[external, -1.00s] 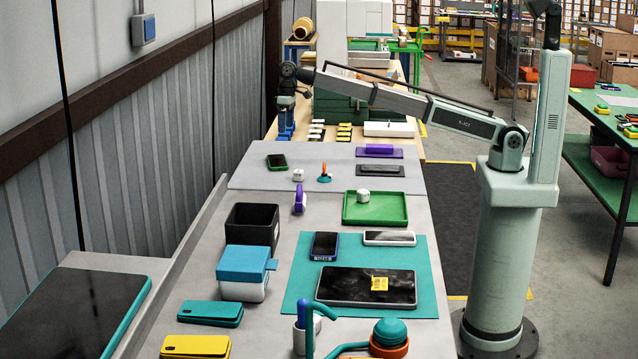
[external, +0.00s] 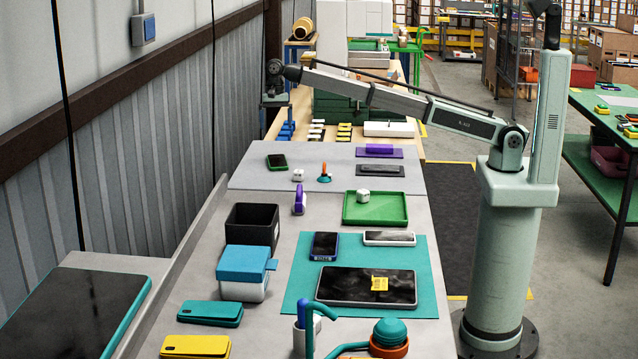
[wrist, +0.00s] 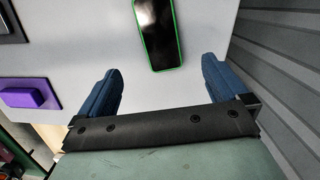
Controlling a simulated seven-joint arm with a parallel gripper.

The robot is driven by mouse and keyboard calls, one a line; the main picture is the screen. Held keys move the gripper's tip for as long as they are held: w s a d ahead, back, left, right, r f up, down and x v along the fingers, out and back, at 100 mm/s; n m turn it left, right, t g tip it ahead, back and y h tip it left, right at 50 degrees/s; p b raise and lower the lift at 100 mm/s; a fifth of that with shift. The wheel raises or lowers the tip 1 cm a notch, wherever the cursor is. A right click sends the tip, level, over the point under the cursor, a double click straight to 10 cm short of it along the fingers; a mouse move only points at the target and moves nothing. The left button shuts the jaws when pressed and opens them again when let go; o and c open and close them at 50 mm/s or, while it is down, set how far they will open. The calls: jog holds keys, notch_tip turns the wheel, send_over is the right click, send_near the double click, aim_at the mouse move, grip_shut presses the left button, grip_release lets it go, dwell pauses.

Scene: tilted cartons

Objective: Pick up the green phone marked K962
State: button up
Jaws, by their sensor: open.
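The green phone (external: 277,161) lies flat on the grey surface at the far left of the bench, screen up, with a dark face and green rim. It also shows at the top middle of the wrist view (wrist: 160,32), slightly tilted and cut off by the frame's top edge. Its K962 mark is not readable. My gripper (wrist: 159,72) is open and empty, its blue fingers spread wide. In the wrist view the phone appears beyond the fingertips, between their lines. In the external view my gripper hangs above and behind the phone, apart from it.
A purple block (external: 380,149) and a dark device (external: 381,171) lie right of the phone. A small white cube (external: 298,175) and an orange-tipped teal item (external: 324,175) stand in front. A black bin (external: 251,226) and green tray (external: 375,208) are nearer. The corrugated wall is close on the left.

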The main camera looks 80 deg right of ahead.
aim_at(277, 160)
jog(key=f, duration=0.4)
jog(key=a+f, duration=0.1)
jog(key=f, duration=0.8)
jog(key=shift+s+a+f, duration=0.2)
jog(key=c, duration=1.1)
jog(key=shift+r, duration=0.1)
